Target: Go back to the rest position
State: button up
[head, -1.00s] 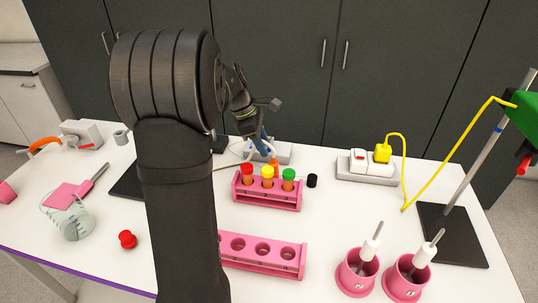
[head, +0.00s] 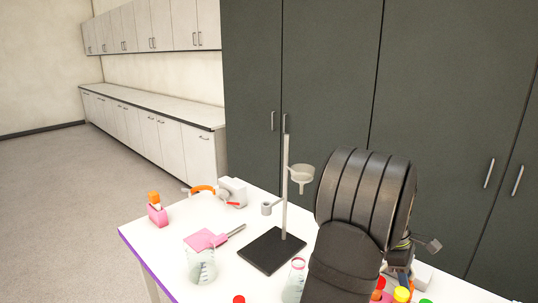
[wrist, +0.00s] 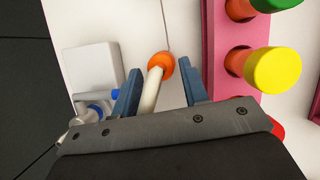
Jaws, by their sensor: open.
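My gripper (wrist: 160,80) shows in the wrist view as two blue fingers set apart. An orange-tipped white piece (wrist: 150,88) appears in the gap between them; I cannot tell its depth, and neither finger visibly grips it. The pink rack (wrist: 222,50) lies just right of the fingers, holding tubes with a yellow cap (wrist: 273,70), a green cap (wrist: 275,4) and a partly hidden red cap (wrist: 278,130). In the head view my arm covers much of the right side, and the gripper is low beside the yellow cap (head: 402,294), mostly hidden.
A stand with a funnel (head: 302,173) rises from a dark base (head: 271,250) left of my arm. Dark cabinets (head: 330,100) stand behind the table. The air above the tabletop's left part is open.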

aim_at(412, 286)
jog(key=x, duration=0.5)
jog(key=shift+s+f, duration=0.1)
jog(key=shift+f, duration=0.1)
notch_tip(412, 286, up, 3)
jog(key=shift+f, duration=0.2)
jog(key=shift+r, duration=0.75)
